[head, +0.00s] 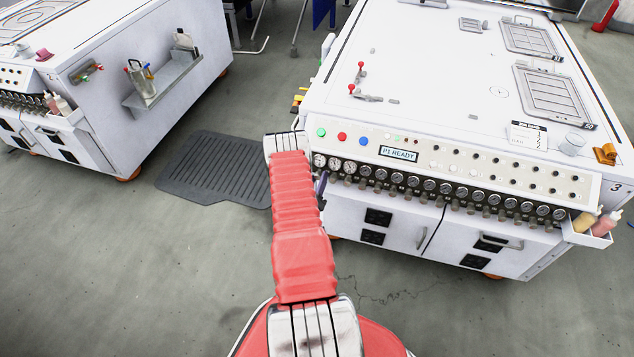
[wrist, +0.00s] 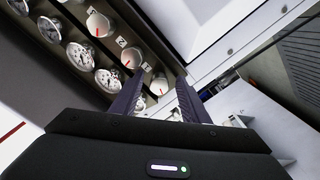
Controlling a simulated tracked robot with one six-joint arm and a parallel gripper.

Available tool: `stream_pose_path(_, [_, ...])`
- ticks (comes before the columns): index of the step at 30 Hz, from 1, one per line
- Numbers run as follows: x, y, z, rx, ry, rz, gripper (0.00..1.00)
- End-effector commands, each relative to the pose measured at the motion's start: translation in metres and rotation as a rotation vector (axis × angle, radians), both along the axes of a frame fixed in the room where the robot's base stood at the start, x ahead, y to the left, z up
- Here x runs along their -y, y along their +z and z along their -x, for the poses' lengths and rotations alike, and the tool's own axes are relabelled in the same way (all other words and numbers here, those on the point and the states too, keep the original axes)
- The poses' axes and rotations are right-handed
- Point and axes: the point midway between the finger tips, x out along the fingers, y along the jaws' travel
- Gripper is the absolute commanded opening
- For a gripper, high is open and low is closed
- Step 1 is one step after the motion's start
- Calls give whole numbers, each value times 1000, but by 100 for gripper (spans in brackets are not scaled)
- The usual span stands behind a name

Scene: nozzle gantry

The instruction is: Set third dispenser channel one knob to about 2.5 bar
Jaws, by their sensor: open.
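The dispenser cabinet (head: 440,90) marked 3 stands at the right in the head view, with a row of round gauges (head: 429,185) along its front. In the wrist view, white knobs with red marks run in a diagonal row beside the gauges (wrist: 77,56). The end knob (wrist: 158,85), by a small label that seems to read 1, shows between my fingertips. My gripper (wrist: 161,76) is open, its dark fingers either side of that knob. I cannot tell whether they touch it. The gauge values are too small to read. In the head view my arm mostly hides my gripper.
A "P1 READY" display (head: 398,153) and coloured buttons sit above the gauges. Bottles (head: 604,222) stand in a holder at the right corner. A second white cabinet (head: 120,50) is at the left, with a dark mat (head: 215,170) and open floor between.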

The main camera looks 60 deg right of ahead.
Motion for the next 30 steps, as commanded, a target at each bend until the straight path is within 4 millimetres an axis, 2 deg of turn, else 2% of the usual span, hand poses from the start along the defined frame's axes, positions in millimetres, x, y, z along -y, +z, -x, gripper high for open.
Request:
stream_pose_path(7, [0, 0, 0, 0, 0, 0, 41])
stream_pose_path(25, [0, 0, 0, 0, 0, 0, 0])
stream_pose_path(26, [-6, 0, 0, 0, 0, -1, 0])
stream_pose_path(30, [0, -1, 2, 6, -2, -2, 0])
